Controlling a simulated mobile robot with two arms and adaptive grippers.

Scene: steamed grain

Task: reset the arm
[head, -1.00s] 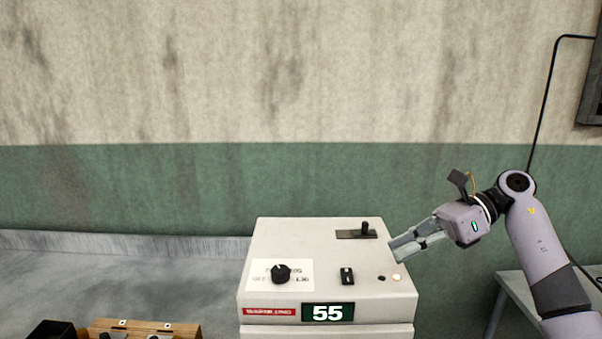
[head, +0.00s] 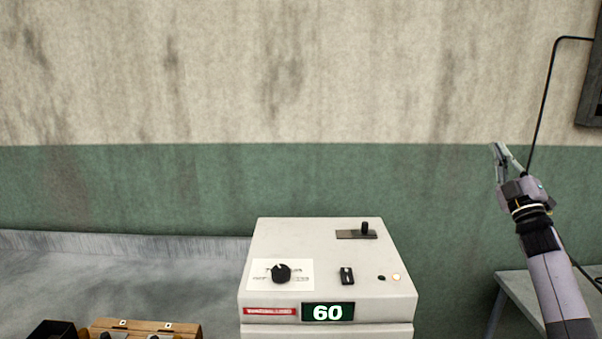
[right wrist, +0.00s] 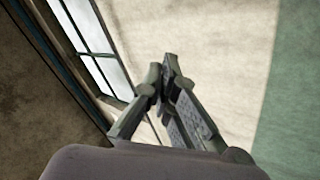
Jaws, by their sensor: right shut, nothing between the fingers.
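My right gripper (head: 503,152) is at the right of the head view, raised and pointing up in front of the wall. It is clear of the white machine. In the right wrist view its fingertips (right wrist: 169,68) are together with nothing between them. The white machine (head: 290,236) stands at the bottom middle of the head view. It has a black round knob (head: 281,273), a small black switch (head: 347,276), a slider lever (head: 365,229) and a display (head: 328,312) reading 60. My left gripper is out of view.
A wooden box (head: 150,326) and a dark box (head: 52,331) are at the bottom left. A grey table (head: 515,290) stands at the right behind my right arm. A black cable runs down the wall. The right wrist view shows a window (right wrist: 88,40).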

